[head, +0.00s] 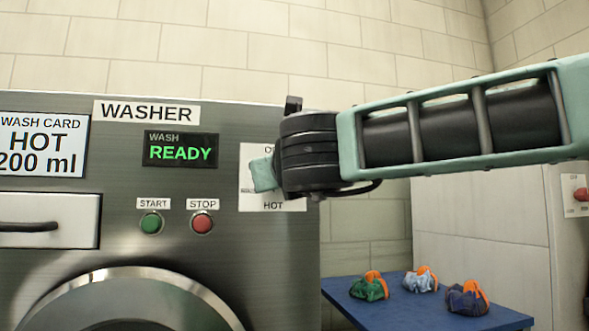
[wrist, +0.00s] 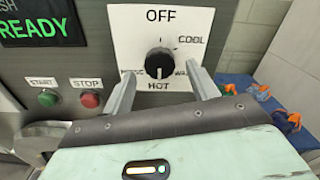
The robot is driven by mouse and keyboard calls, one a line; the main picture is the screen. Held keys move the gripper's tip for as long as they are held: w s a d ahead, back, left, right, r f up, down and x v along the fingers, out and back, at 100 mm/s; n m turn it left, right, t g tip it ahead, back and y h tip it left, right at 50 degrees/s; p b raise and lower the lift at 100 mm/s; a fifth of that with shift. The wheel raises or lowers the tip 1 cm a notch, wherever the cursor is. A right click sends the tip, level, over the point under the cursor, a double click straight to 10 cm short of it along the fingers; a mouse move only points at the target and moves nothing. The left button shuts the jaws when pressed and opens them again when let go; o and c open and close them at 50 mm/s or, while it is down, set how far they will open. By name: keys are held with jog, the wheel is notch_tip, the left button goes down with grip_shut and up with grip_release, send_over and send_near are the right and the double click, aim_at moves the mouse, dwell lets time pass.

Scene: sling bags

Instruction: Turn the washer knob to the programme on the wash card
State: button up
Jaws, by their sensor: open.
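The wash card (head: 42,145) on the washer front at left in the head view reads HOT, 200 ml. The black washer knob (wrist: 159,62) sits on a white dial plate (wrist: 125,22) in the wrist view. OFF is at the top, COOL at upper right, HOT at the bottom; side labels are partly covered. A pale mark on the knob's lower side points down toward HOT. My gripper (wrist: 160,74) is open, one finger each side of and below the knob, with visible gaps. In the head view my gripper (head: 265,174) hides the knob.
The washer display (head: 180,150) reads WASH READY. A green START button (head: 151,223) and a red STOP button (head: 202,223) sit left of the dial. A drawer (head: 45,222) is at far left. Several sling bags lie on a blue table (head: 440,313) at lower right.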

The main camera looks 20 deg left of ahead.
jog(key=v, duration=1.5)
jog(key=shift+d, duration=0.15)
jog(key=shift+s+f, duration=0.1)
jog(key=s+d+f+n+g, duration=0.2)
jog(key=f+n+g, duration=0.2)
jog(key=f+n, duration=0.7)
jog(key=s+d+f+n+g, duration=0.2)
jog(key=f+n+g, duration=0.3)
jog(key=f+n, duration=0.6)
jog(key=s+d+f+n+g+h, duration=0.35)
jog(key=s+d+f+n, duration=0.2)
jog(key=d+f, duration=0.5)
jog(key=s+d+f+n+g+h, duration=0.3)
jog(key=s+d+f+n+h, duration=0.3)
jog(key=d+f, duration=0.5)
notch_tip(320, 180, up, 29)
jog(key=w+p, duration=0.1)
jog(key=p, duration=2.6)
jog(key=shift+d+r+n+y, duration=0.15)
jog(key=shift+d+n+y, duration=0.1)
jog(key=shift+n+y, duration=0.2)
